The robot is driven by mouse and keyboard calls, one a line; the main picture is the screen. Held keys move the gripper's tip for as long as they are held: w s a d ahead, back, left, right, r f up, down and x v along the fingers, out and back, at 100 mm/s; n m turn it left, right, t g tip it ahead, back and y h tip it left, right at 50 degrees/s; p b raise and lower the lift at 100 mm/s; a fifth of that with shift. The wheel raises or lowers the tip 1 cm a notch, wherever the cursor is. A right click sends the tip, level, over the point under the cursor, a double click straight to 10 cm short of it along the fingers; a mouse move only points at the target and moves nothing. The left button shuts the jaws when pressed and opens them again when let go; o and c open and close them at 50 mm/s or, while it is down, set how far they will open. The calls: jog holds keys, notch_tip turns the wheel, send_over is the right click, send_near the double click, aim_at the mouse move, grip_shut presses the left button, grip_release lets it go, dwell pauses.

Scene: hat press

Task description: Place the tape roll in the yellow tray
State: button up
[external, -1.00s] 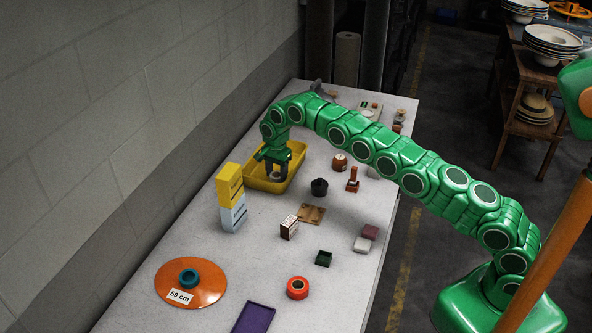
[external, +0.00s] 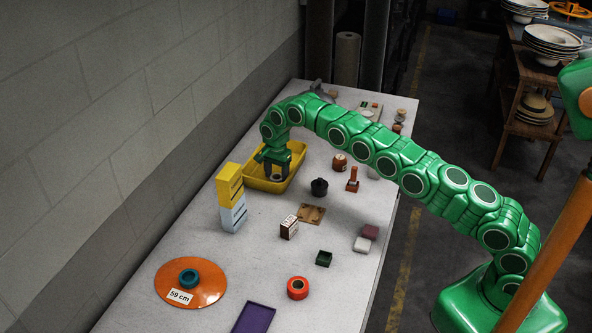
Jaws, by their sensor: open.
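The yellow tray (external: 296,172) stands at the far left of the white table, by the wall. My gripper (external: 277,174) points down inside the tray, with its jaws open. A small, pale round thing (external: 277,178), which looks like the tape roll, sits low in the tray between or just below the fingers. The fingers hide most of it, and I cannot tell whether they touch it. A red-orange ring (external: 297,288) and a teal ring (external: 189,277) lie elsewhere on the table.
Stacked yellow and pale blue boxes (external: 232,197) stand close in front of the tray. The teal ring rests on an orange disc (external: 212,291). A purple tray (external: 254,319) lies nearest.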

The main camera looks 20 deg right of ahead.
aim_at(279, 176)
notch_tip(279, 176, up, 7)
jog(key=shift+r, duration=0.15)
dwell(0.4)
jog(key=shift+d+r, duration=0.2)
jog(key=shift+d, duration=0.1)
jog(key=s+d+r+n+g, duration=0.1)
jog(key=s+d+r+n, duration=0.2)
jog(key=s+d+r, duration=0.8)
jog(key=s+d+r+n, duration=0.3)
jog(key=s+d+r, duration=0.4)
jog(key=s+d, duration=0.5)
jog(key=s+d+f+n, duration=0.1)
jog(key=s+d, duration=0.4)
jog(key=s, duration=0.7)
jog(key=s+d+f+n, duration=0.2)
jog(key=s+d, duration=0.3)
jog(key=s, duration=0.6)
jog(key=s+d+f+n+g, duration=0.1)
jog(key=s+d, duration=0.4)
jog(key=s, duration=0.7)
jog(key=shift+s+d+f+n, duration=0.15)
jog(key=shift+s+f+n, duration=0.15)
jog(key=shift+n, duration=0.1)
